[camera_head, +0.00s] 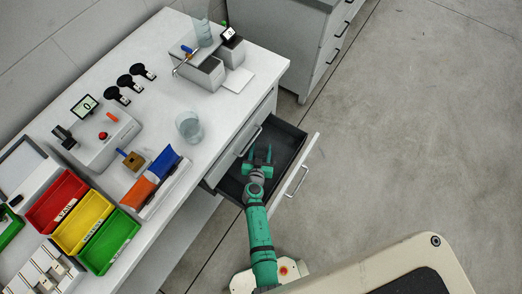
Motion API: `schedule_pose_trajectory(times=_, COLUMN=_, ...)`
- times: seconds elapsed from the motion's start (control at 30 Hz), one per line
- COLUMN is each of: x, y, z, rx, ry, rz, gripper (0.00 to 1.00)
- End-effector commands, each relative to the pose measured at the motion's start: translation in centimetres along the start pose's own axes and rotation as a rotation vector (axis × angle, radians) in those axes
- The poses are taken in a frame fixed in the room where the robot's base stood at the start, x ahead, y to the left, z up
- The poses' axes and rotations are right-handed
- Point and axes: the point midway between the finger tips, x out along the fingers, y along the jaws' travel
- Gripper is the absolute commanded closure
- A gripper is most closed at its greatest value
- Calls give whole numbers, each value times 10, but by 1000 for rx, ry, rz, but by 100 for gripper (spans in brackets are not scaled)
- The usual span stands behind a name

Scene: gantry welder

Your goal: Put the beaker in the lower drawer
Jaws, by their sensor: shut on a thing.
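A clear glass beaker (189,126) stands upright on the white bench top, near its front edge. The lower drawer (287,141) is pulled out from the bench, below the closed upper drawer (232,152), and its dark inside shows. My gripper (261,152) is over the open drawer, close to the upper drawer's front and apart from the beaker. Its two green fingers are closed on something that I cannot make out. My gripper and arm hide part of the drawer's floor.
A tall clear vessel (203,33) stands on a grey device at the back of the bench. Red, yellow and green bins (108,240), an orange and blue holder (150,180) and a control box (103,135) fill the left side. The floor at right is clear.

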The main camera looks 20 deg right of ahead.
Motion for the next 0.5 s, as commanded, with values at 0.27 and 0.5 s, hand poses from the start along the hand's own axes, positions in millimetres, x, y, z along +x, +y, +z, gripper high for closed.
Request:
schedule_pose_trajectory(times=0.27, x=3, y=0, z=8, rx=0, ry=-1, rz=-2, gripper=73)
schedule_pose_trajectory(times=0.5, x=4, y=0, z=11, rx=0, ry=-2, rz=-2, gripper=73)
